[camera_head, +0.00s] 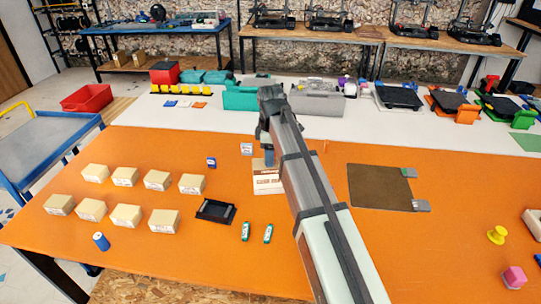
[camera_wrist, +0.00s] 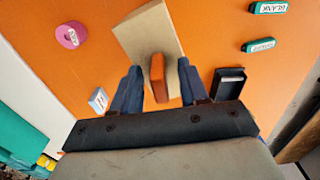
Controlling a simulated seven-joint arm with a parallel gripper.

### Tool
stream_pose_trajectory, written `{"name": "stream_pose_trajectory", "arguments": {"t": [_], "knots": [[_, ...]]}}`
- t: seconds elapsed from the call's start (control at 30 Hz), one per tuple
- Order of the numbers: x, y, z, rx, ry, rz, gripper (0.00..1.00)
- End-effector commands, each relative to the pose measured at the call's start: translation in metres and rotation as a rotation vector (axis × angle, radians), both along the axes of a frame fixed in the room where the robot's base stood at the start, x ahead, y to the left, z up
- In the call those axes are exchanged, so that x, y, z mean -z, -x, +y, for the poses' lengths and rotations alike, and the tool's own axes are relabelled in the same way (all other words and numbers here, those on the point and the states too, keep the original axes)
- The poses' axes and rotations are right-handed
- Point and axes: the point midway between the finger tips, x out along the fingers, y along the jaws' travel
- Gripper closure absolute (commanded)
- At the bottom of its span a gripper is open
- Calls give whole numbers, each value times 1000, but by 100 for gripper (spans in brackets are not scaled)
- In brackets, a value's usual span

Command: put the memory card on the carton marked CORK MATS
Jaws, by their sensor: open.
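The carton (camera_head: 268,186) is a small beige box with dark print on its near side, standing on the orange table; its top shows in the wrist view (camera_wrist: 137,33). A small orange slab (camera_wrist: 158,73), which looks like the memory card, appears to lie on that top; no label on it is readable. My gripper (camera_head: 269,156) is over the carton. In the wrist view its blue fingers (camera_wrist: 158,95) are open, one on each side of the slab, with gaps showing. In the head view my gripper and arm hide the slab.
A black tray (camera_head: 215,211) and two green pieces (camera_head: 257,233) lie near the carton. Several beige cartons (camera_head: 125,176) stand at left.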

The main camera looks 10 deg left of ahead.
Motion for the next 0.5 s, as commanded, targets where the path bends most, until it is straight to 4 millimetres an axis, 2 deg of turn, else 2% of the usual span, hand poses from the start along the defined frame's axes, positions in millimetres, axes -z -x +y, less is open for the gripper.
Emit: {"name": "stream_pose_trajectory", "arguments": {"t": [0.17, 0.5], "knots": [[-21, -1, 1, 0, -1, -2, 56], [-82, -2, 1, 0, -1, -2, 56]]}}
